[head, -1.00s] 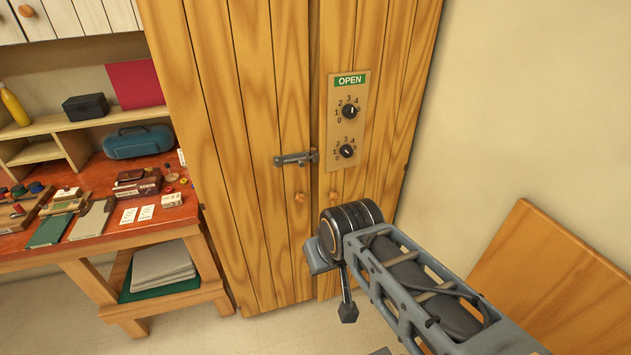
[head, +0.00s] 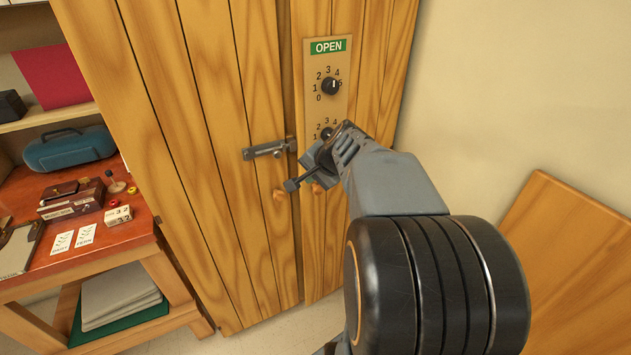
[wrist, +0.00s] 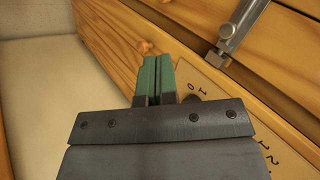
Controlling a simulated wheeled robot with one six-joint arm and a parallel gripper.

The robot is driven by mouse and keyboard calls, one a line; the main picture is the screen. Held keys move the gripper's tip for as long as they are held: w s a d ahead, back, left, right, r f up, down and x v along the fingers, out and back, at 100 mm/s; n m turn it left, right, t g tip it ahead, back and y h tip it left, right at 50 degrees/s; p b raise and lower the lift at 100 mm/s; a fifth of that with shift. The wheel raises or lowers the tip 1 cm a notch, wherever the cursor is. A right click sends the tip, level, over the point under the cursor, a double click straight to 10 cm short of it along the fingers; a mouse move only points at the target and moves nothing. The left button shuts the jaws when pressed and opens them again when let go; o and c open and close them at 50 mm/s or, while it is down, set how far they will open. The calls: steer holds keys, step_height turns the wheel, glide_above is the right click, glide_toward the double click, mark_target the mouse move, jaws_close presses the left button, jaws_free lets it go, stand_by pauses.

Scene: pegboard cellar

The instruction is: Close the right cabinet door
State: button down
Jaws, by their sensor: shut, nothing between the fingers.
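The right cabinet door (head: 376,75) is a narrow plank door with a panel of dials and a green OPEN sign. A narrow dark seam separates it from the left door (head: 190,120); I cannot tell how far ajar it is. My gripper's green fingers (wrist: 148,52) are together and empty in the wrist view, close over the right door beside the dial panel (wrist: 222,110). Whether they touch the wood is unclear. In the head view my wrist hides the fingertips and covers part of the lower dial and the door below it.
A metal bolt (head: 270,149) sits on the left door near the seam, with a wooden knob (head: 280,195) below. A red workbench (head: 95,240) stands at left. A plain wooden panel (head: 575,265) leans at right by the wall.

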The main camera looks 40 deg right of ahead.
steer(key=w+d+f+m+t+h+b, duration=0.15)
steer(key=d+f+m, duration=0.3)
steer(key=d, duration=0.55)
steer(key=shift+m, duration=0.25)
steer(key=shift+w+d+f+p, duration=0.1)
steer(key=shift+w+f+p, duration=0.2)
steer(key=shift+w+f, duration=1.1)
steer(key=shift+w+f+p, duration=0.3)
steer(key=shift+w+p, duration=0.05)
steer(key=shift+w, duration=2.05)
steer(key=shift+w+d+f+p, duration=0.1)
steer(key=shift+w+f+p, duration=0.2)
steer(key=shift+w+f, duration=1.1)
steer(key=shift+w+r, duration=0.5)
steer(key=shift+r, duration=0.05)
